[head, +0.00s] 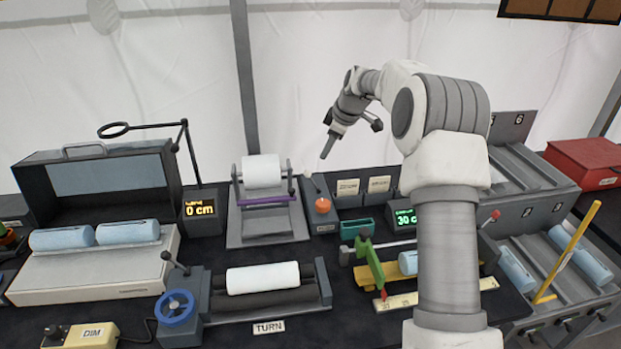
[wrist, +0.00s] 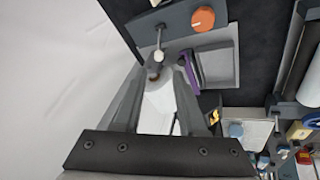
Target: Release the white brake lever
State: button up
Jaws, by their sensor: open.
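The white brake lever (head: 308,173) is a thin rod with a white knob, rising beside an orange button (head: 323,205) right of the upper white roll (head: 262,171). In the wrist view the lever's white knob (wrist: 159,56) is just beyond my fingertips, roughly in line with the gap between them. My gripper (head: 327,150) is above and slightly right of the lever, pointing down. In the wrist view my gripper (wrist: 160,75) is open, with the white roll (wrist: 158,105) visible between its fingers. I see no clear contact with the lever.
A purple bar (head: 268,200) crosses the front of the roll stand. A display reading 0 cm (head: 201,209) is on the left, and one reading 30 cm (head: 406,218) is on the right. A blue handwheel (head: 175,308) and lower roll (head: 263,278) are in front.

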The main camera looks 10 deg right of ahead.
aim_at(310, 178)
jog(key=p+x, duration=0.2)
jog(key=x, duration=1.5)
jog(key=shift+w+f, duration=0.2)
jog(key=shift+f, duration=0.15)
jog(key=shift+c, duration=0.2)
grip_shut()
jog(key=shift+a+r, duration=0.2)
dwell(0.4)
